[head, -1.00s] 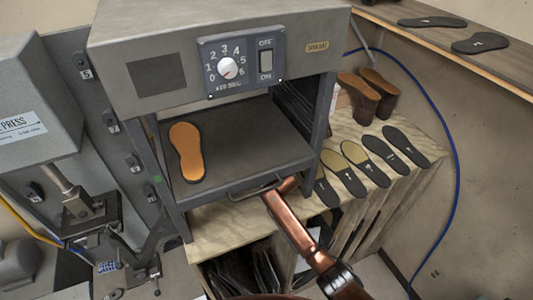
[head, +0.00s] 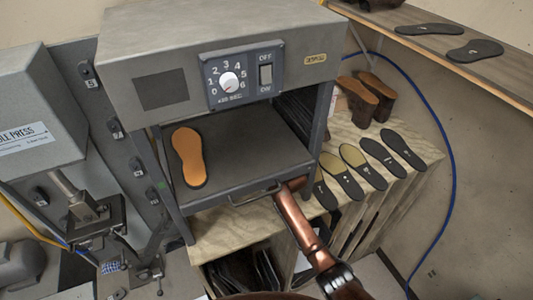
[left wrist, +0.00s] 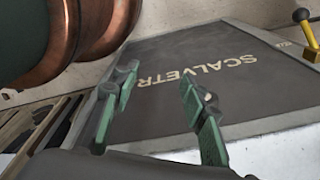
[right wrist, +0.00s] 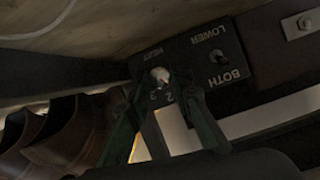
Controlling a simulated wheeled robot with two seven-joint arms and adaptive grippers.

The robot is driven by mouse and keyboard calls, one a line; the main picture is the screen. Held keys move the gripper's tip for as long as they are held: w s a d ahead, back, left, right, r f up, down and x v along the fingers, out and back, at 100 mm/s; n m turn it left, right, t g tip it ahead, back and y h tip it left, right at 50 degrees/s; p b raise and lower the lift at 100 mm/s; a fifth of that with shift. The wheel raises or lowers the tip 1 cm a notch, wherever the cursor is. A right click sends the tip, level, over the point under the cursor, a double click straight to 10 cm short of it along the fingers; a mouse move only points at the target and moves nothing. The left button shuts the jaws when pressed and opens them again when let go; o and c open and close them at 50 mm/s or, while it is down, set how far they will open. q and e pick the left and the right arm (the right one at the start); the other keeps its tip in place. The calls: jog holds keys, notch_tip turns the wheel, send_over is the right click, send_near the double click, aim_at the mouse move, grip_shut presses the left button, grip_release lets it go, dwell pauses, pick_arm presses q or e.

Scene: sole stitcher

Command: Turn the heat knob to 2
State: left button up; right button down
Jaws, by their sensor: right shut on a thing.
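The heat knob (right wrist: 160,75), small and pale, sits on a dark panel in the right wrist view, beside the word HEAT and the numbers 2 and 3. My right gripper (right wrist: 163,92) has its green fingers on both sides of the knob and is shut on it. The fingers partly cover the scale, so I cannot read the knob's setting. In the head view my copper right arm reaches under the machine's front handle, and its gripper is hidden. My left gripper (left wrist: 160,82) is open and empty in the left wrist view, in front of a dark panel with pale lettering.
A LOWER/BOTH toggle switch (right wrist: 218,57) is close to the heat knob. The machine's front has a timer dial (head: 229,82) and an on/off switch (head: 266,76). An orange sole (head: 188,155) lies on the machine's shelf. Several dark soles (head: 377,151) lie on the wooden bench to the right.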

dwell(0.3)
jog(key=c, duration=1.7)
grip_release()
